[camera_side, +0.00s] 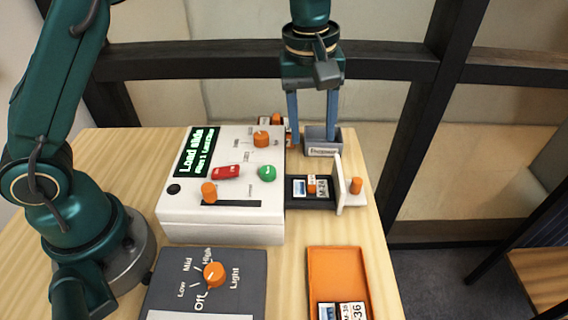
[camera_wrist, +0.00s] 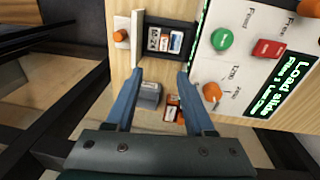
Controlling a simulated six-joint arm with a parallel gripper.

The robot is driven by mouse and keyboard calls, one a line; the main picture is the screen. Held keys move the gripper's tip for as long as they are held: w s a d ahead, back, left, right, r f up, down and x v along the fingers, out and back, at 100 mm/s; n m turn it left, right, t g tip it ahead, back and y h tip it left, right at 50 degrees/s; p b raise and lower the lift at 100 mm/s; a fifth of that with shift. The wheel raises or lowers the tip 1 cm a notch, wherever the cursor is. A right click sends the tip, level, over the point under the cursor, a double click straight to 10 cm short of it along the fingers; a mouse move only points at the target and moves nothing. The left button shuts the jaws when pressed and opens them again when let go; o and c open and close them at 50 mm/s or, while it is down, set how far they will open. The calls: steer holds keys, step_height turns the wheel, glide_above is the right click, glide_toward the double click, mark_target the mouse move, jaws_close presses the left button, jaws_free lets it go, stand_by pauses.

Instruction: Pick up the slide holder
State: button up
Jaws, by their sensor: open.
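A small slide holder with a picture, a white label and an orange grip (camera_side: 311,186) lies in the black drawer tray (camera_side: 293,205) of the white machine; it also shows in the wrist view (camera_wrist: 165,41). Another small labelled piece with orange parts (camera_wrist: 172,108) lies beside the grey box (camera_wrist: 149,93), partly hidden behind my gripper in the side view. I cannot tell which one the task names. My gripper (camera_side: 312,146) points down, open and empty, above the table near the grey box. In the wrist view its blue fingertips (camera_wrist: 160,76) are spread apart.
The white machine (camera_side: 230,218) has a lit "Load slide" screen, buttons and orange knobs. The tray's white end plate (camera_side: 345,182) stands upright with an orange knob. An orange tray (camera_side: 335,272) with labelled slides and a dark control panel (camera_side: 245,285) are in front.

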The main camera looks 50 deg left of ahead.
steer(key=g, duration=0.1)
glide_above(312, 178)
step_height(312, 178, down, 5)
steer(key=shift+r, duration=0.1)
steer(key=shift+f, duration=2.2)
jaws_close()
